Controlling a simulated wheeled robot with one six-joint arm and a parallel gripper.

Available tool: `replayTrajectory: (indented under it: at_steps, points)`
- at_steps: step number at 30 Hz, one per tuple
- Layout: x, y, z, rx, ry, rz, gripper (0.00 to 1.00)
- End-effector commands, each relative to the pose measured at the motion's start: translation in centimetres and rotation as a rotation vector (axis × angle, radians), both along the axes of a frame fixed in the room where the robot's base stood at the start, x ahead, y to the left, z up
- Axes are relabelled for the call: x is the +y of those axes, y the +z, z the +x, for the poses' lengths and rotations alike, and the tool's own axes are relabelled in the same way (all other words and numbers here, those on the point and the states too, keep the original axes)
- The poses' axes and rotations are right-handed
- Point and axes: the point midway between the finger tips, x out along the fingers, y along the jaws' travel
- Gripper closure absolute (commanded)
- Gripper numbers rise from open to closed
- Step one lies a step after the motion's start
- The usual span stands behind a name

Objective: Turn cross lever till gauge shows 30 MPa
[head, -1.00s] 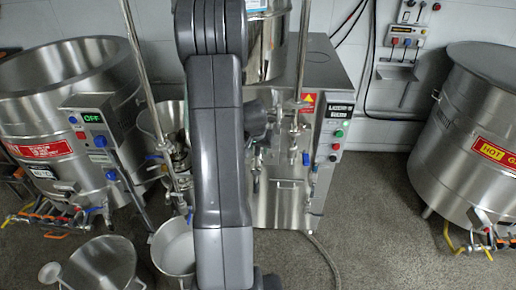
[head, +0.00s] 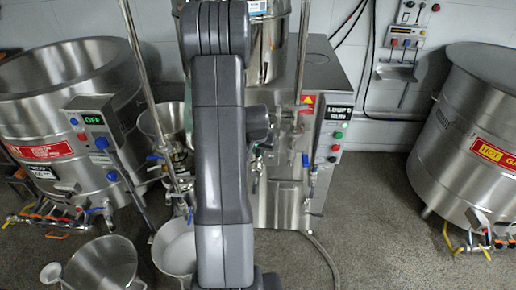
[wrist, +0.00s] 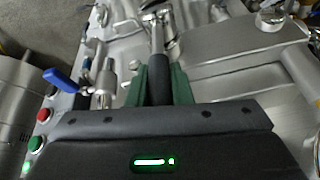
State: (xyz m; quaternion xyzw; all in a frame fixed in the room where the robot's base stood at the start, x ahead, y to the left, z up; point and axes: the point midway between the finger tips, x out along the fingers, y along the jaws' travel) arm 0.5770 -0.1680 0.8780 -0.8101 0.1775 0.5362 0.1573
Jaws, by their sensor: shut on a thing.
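My gripper (wrist: 160,78) has its two green fingers closed around the black grip (wrist: 159,68) of a metal lever arm in the wrist view. The lever's bright shaft (wrist: 156,35) runs on from the grip to a rounded metal fitting at the top of that view. I take this as an arm of the cross lever; its other arms cannot be made out. In the head view my own arm hides the gripper and most of the lever area on the steel mill cabinet (head: 285,200). No pressure gauge face can be read in either view.
A display (head: 339,113) on the mill appears to read "LOOP 0 RUN". A blue-handled valve (wrist: 62,80) sits left of the lever, close to my fingers. Red (wrist: 43,115) and green buttons are further left. Steel vats (head: 60,110) stand at left and right (head: 470,130); open floor lies at right (head: 380,230).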

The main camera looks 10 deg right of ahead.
Motion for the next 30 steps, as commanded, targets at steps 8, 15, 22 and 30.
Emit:
replayTrajectory:
  at_steps: [8,15,22,30]
  points:
    - [-0.35,0.12,-0.11,-0.011,-0.002,0.035,1.00]
    - [-0.34,0.03,-0.08,-0.012,-0.002,0.035,1.00]
    - [-0.34,0.02,-0.09,-0.012,-0.002,0.034,0.59]
    - [-0.32,0.26,-0.18,-0.012,-0.002,0.034,0.59]
